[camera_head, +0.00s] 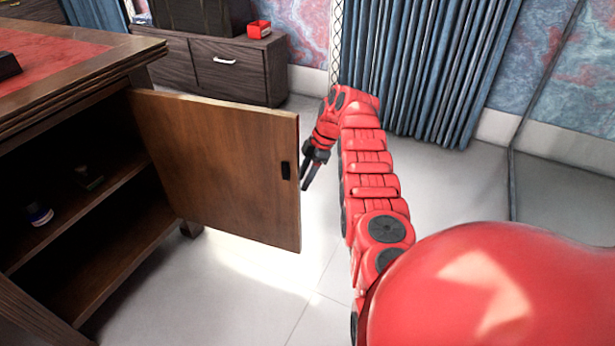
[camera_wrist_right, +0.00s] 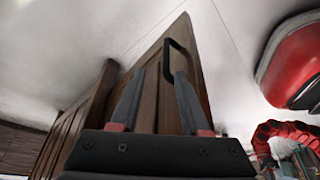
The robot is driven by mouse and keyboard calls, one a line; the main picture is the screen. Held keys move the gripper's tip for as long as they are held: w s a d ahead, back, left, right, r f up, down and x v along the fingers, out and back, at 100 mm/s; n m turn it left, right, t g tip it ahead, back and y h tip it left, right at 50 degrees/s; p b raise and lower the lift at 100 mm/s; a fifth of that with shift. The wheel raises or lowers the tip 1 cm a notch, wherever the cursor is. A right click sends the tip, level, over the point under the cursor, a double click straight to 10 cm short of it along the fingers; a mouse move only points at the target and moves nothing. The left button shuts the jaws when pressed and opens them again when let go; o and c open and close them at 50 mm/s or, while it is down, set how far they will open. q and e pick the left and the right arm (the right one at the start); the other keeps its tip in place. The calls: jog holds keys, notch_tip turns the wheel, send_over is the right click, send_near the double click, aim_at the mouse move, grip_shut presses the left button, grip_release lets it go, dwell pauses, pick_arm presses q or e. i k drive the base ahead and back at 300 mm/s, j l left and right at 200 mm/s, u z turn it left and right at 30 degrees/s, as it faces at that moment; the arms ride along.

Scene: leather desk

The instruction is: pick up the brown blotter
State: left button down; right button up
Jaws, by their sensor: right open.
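A small dark brownish object (camera_head: 88,177), which looks like the blotter, lies on the upper shelf inside the open desk cabinet; it is too small and shaded to be sure. My right gripper (camera_head: 306,178) is open and empty just right of that edge. In the right wrist view my right gripper (camera_wrist_right: 160,72) points along the door, whose handle (camera_wrist_right: 178,62) shows beyond the fingertips. I cannot tell whether it touches.
A small bottle (camera_head: 40,214) stands on the same shelf, left of the brownish object. The desk top (camera_head: 60,62) is above the cabinet. A low cabinet (camera_head: 225,72) with a red box (camera_head: 259,29) stands at the back. The floor (camera_head: 260,290) in front is clear.

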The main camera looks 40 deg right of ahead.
aim_at(85, 177)
jog(key=i+l, duration=0.1)
jog(key=l, duration=0.3)
jog(key=i+l, duration=0.1)
jog(key=l, duration=0.25)
jog(key=i+l, duration=0.15)
jog(key=l, duration=0.25)
